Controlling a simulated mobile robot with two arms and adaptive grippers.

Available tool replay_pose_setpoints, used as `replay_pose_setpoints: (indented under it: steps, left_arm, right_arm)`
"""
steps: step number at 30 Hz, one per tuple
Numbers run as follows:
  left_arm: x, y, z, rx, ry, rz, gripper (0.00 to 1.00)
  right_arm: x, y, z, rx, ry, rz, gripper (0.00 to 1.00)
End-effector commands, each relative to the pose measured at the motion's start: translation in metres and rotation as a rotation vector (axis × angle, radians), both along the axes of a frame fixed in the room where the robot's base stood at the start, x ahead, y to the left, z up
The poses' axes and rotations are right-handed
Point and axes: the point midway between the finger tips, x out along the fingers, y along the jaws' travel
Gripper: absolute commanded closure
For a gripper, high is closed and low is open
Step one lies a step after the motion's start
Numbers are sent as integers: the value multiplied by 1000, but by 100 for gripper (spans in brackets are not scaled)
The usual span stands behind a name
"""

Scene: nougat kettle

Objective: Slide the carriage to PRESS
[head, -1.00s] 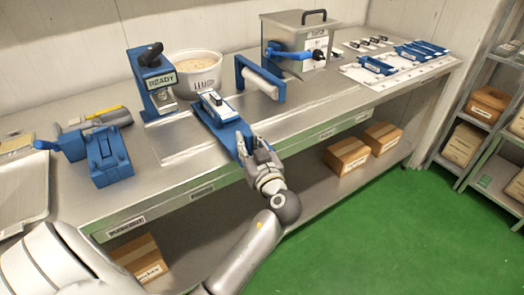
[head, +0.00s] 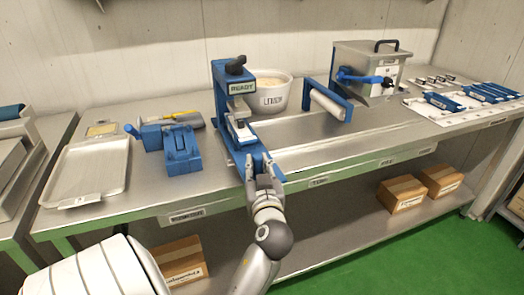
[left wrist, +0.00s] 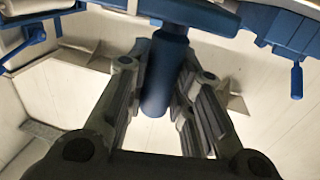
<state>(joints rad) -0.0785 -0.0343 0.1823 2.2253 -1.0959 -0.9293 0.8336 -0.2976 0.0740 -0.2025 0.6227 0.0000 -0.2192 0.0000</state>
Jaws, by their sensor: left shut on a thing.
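The carriage (head: 254,157) is a long blue sled with a small white and dark piece (head: 240,127) near its far end. My left gripper (head: 262,179) is at the carriage's near end, at the bench's front edge. In the left wrist view a blue cylindrical handle (left wrist: 165,80) stands between my fingers, which are shut on it. The fingers partly hide the near end. My right gripper is not in view.
A white tub (head: 271,100) stands behind the carriage, a blue roller frame (head: 328,102) to its right. A blue block fixture (head: 181,148) and metal tray (head: 87,173) lie to the left. A steel box (head: 366,66) stands at the back right. Bench right of the carriage is clear.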

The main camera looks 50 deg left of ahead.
Motion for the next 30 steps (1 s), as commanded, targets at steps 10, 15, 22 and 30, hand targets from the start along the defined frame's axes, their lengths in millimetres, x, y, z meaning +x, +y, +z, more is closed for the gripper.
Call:
replay_pose_setpoints:
  steps: [10, 15, 22, 30]
  left_arm:
    - [-3, 3, 0, 2, 3, 11, 73]
    - [-2, 2, 0, 2, 2, 9, 56]
    - [-1, 1, 0, 0, 2, 6, 56]
    - [-1, 1, 23, -1, -4, 6, 56]
  right_arm:
    - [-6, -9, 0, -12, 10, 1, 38]
    - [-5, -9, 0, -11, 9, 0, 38]
    - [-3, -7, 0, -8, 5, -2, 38]
    - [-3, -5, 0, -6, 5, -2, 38]
